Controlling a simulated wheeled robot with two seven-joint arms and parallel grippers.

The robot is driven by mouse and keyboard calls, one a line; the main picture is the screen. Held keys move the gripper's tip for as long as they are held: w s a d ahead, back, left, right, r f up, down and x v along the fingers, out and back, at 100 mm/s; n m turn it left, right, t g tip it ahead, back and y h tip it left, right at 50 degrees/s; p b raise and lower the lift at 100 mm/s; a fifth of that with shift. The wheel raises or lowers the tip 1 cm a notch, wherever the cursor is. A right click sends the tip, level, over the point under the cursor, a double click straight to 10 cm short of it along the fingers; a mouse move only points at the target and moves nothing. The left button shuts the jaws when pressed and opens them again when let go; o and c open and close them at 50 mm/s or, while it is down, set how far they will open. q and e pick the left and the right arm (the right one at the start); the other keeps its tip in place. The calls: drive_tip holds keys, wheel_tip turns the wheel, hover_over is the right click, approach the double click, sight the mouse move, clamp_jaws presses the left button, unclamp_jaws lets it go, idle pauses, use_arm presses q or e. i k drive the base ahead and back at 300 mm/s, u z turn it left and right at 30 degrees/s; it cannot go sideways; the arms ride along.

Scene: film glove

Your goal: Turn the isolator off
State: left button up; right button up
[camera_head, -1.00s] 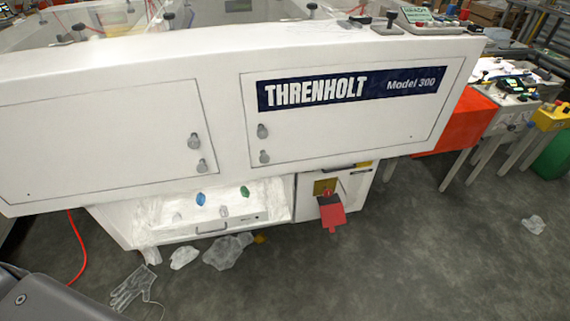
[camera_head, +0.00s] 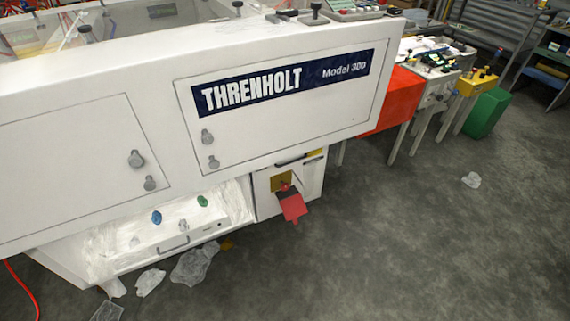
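The isolator (camera_head: 285,186) is a red switch on a yellow plate, low on the white cabinet under the THRENHOLT Model 300 machine. A red and dark tag (camera_head: 293,207) hangs from it and hides part of it. I cannot tell the handle's position at this size. Neither of my grippers is in view.
The machine's white body (camera_head: 150,85) overhangs the cabinet. Film scraps (camera_head: 194,264) lie on the floor at its front left, and a red hose (camera_head: 22,289) at the far left. An orange-red table (camera_head: 392,100) and green bin (camera_head: 487,112) stand right. Floor at front right is clear.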

sight(284, 186)
drive_tip(key=k, duration=0.65)
drive_tip(key=z, duration=0.8)
drive_tip(key=i, duration=1.05)
drive_tip(key=z, duration=0.15)
